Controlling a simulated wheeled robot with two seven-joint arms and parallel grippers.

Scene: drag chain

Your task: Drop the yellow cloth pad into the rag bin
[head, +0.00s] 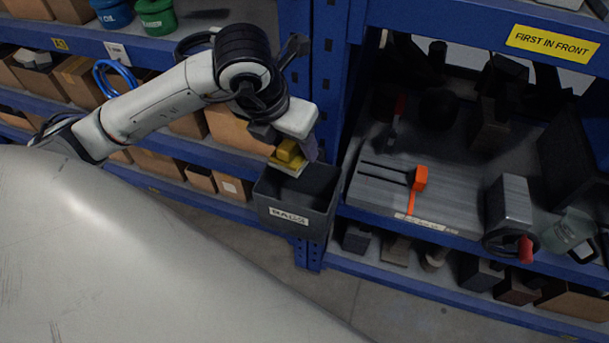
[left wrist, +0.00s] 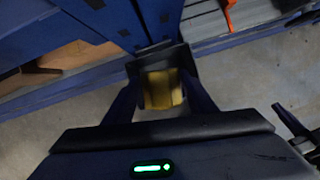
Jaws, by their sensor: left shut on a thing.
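The yellow cloth pad (head: 288,157) is held between the fingers of my left gripper (head: 293,152), just above the mouth of the rag bin. The pad also shows in the left wrist view (left wrist: 162,88), between the two dark fingers, with the bin's dark rim (left wrist: 160,52) around and behind it. The rag bin (head: 296,203) is a dark grey open box with a white "RAGS" label, fixed at the front of the blue shelving. Its inside is mostly hidden by the gripper and shadow. My right gripper is in neither view.
A blue rack post (head: 294,90) stands behind the bin. Cardboard boxes (head: 158,166) fill the left shelves. On the right shelf lie an orange-handled tool (head: 419,180) and a grey metal block (head: 511,203). Bare floor (head: 260,240) lies below the bin.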

